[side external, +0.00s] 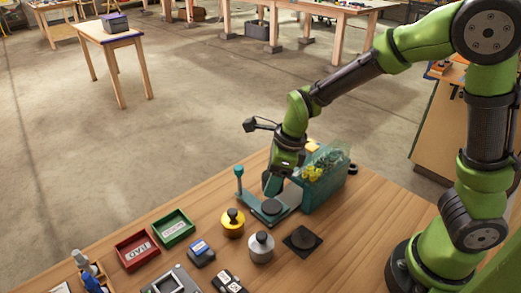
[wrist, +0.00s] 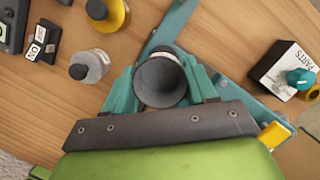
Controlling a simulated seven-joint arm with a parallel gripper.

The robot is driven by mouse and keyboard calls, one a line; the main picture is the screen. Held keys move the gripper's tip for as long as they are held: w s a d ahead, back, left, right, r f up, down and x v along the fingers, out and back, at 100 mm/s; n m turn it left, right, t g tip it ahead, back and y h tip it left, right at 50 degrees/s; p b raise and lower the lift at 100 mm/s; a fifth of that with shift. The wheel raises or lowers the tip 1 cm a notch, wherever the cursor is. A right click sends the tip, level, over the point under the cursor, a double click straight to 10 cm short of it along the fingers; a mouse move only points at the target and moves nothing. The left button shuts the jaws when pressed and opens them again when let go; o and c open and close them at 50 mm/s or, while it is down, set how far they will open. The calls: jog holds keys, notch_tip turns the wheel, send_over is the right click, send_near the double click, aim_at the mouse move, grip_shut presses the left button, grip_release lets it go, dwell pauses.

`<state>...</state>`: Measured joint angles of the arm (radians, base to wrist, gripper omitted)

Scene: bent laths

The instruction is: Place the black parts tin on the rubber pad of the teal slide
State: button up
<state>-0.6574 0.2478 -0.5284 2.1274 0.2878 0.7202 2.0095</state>
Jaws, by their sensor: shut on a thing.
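My gripper (wrist: 163,86) has teal fingers closed on both sides of a dark round part, taken to be the black parts tin (wrist: 160,82). The teal slide (side external: 292,198) lies on the bench below my gripper, with an upright teal post at its left end; its arm shows behind the tin in the wrist view (wrist: 178,22). In the side view a dark round shape (side external: 271,209) sits over the slide, just under my gripper. I cannot tell tin from rubber pad there, nor whether they touch. The pad is not clearly visible in the wrist view.
A yellow weight (side external: 232,224), a grey weight (side external: 260,247) and a black square mat (side external: 302,241) are in front. Red (side external: 137,252) and green (side external: 174,229) trays lie left. A PARTS-labelled box (wrist: 283,68) is at right.

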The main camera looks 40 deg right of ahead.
aim_at(272, 206)
jog(key=shift+f, duration=2.85)
jog(key=shift+f, duration=0.15)
jog(key=o, duration=1.1)
jog(key=shift+c, duration=0.2)
jog(key=v, duration=1.1)
jog(key=s+d+r+n+t, duration=0.2)
jog(key=s+r+n, duration=0.3)
jog(key=n, duration=0.6)
jog(key=s+d+r+n+t, duration=0.2)
jog(key=s+r+n, duration=0.3)
jog(key=n, duration=0.7)
jog(key=shift+s+d+r+n+t, duration=0.15)
jog(key=shift+s+r+n+t, duration=0.2)
jog(key=shift+s, duration=0.25)
